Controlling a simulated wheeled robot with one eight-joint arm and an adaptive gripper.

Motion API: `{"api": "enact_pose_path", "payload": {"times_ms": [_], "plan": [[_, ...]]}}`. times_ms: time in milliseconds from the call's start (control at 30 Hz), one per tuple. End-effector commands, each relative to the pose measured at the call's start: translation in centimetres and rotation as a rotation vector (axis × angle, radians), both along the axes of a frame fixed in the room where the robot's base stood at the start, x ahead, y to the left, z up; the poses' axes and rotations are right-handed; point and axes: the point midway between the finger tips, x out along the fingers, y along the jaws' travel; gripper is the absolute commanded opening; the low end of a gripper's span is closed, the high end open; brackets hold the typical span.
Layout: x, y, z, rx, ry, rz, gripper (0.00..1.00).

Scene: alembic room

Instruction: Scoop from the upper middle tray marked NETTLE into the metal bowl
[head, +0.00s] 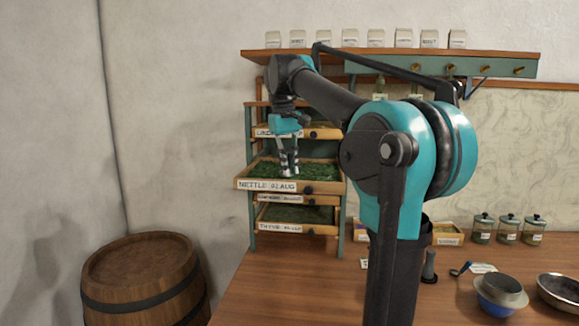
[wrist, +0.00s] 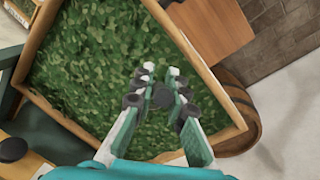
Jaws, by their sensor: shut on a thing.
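The NETTLE tray (head: 250,184), holding chopped green leaves, is pulled out from the rack. In the wrist view its wooden rim (wrist: 198,56) surrounds the green leaves. My gripper (head: 288,166) points down over the tray. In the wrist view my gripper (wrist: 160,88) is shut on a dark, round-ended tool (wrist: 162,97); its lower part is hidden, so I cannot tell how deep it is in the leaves.
More trays sit above and below in the rack (head: 249,140). A barrel (head: 140,265) stands left of the table. A shelf with white packets (head: 350,38) hangs above.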

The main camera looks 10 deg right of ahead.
Motion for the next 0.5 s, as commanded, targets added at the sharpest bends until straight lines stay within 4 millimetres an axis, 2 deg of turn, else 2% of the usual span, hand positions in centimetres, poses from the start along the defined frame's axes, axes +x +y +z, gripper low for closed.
{"api": "enact_pose_path", "payload": {"times_ms": [500], "plan": [[-0.7,-2.0,0.0,0.000,0.000,-0.001,0.00]]}}
